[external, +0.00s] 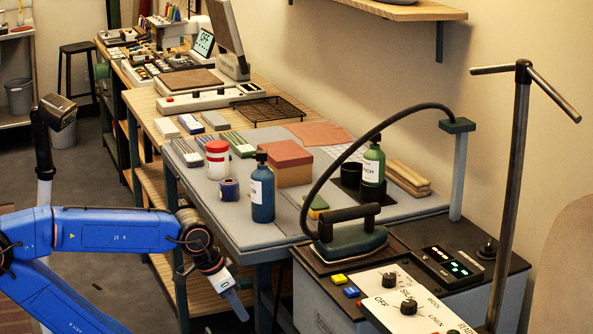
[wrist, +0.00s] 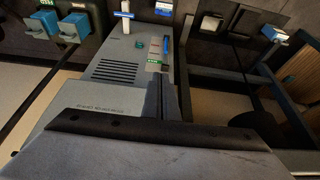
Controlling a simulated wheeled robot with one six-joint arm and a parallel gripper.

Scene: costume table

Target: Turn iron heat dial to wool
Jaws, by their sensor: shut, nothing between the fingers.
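A white dial panel (external: 420,297) lies at the front right in the external view, printed with OFF, SILK, WOOL and LINEN. A black round dial (external: 408,307) sits among these words, and a second black knob (external: 390,281) sits behind it. Which word the dial points to is too small to tell. The dark green iron (external: 350,242) stands on the black top of the station. My gripper (external: 238,304) is shut and empty, pointing down left of the station, well apart from the dial. I cannot make out the dial in the wrist view.
The iron's black hose arches to a post (external: 459,170). A tall metal stand (external: 511,180) rises close right of the panel. Bottles and boxes fill the grey worktable (external: 225,222) behind. A grey vented casing (wrist: 125,65) shows in the wrist view.

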